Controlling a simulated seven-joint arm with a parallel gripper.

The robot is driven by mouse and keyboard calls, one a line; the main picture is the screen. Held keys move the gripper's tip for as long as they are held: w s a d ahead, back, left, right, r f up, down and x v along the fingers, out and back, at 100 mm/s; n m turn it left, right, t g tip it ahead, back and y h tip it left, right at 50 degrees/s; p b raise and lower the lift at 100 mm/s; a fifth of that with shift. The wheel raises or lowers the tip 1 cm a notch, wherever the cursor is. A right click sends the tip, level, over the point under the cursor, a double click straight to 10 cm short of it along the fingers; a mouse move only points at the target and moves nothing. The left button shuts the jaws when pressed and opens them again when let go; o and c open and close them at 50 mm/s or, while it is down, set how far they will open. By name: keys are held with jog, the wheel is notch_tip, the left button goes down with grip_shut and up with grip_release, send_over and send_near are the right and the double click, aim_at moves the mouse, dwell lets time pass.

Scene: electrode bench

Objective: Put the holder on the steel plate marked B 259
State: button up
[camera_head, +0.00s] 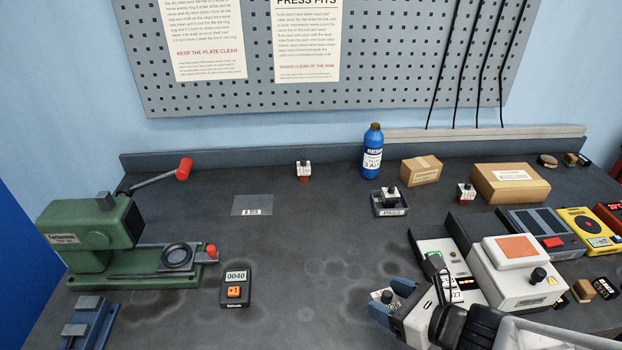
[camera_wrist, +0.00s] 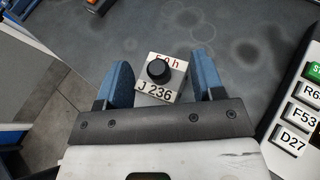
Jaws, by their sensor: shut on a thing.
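My gripper (camera_head: 389,298) is at the lower right of the bench in the head view. It is shut on a holder (camera_wrist: 152,85), a pale block with a round black knob on top and a label reading J 236. In the wrist view the holder sits between the two blue fingers. How high it is above the bench is hard to tell. A thin grey plate (camera_head: 240,203) lies flat left of the bench's middle, with a small label too small to read. Nothing stands on it. My gripper is to its right and nearer the front.
Another block stands behind the plate (camera_head: 303,169); one is in a PASS tray (camera_head: 390,212), and one is at the right (camera_head: 465,193). A green press (camera_head: 90,240) and a 0040 device (camera_head: 236,288) stand at left. Boxes and instruments crowd the right. The middle is clear.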

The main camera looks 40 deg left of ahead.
aim_at(255, 205)
jog(key=w+a+n+g+h, duration=0.1)
jog(key=a+n+g, duration=0.5)
jog(key=a, duration=2.8)
jog(key=shift+w+f+g, duration=0.4)
jog(key=shift+w+g, duration=0.15)
jog(key=shift+g, duration=0.25)
jog(key=shift+a, duration=0.15)
jog(key=w+a, duration=0.2)
jog(key=a, duration=0.2)
jog(key=w+a+f, duration=0.1)
jog(key=w+a, duration=0.2)
jog(key=a, duration=0.2)
jog(key=w+a, duration=0.2)
jog(key=a, duration=0.3)
jog(key=shift+w+f, duration=0.2)
jog(key=shift+f, duration=0.05)
jog(key=shift+f, duration=1.7)
jog(key=shift+f, duration=0.1)
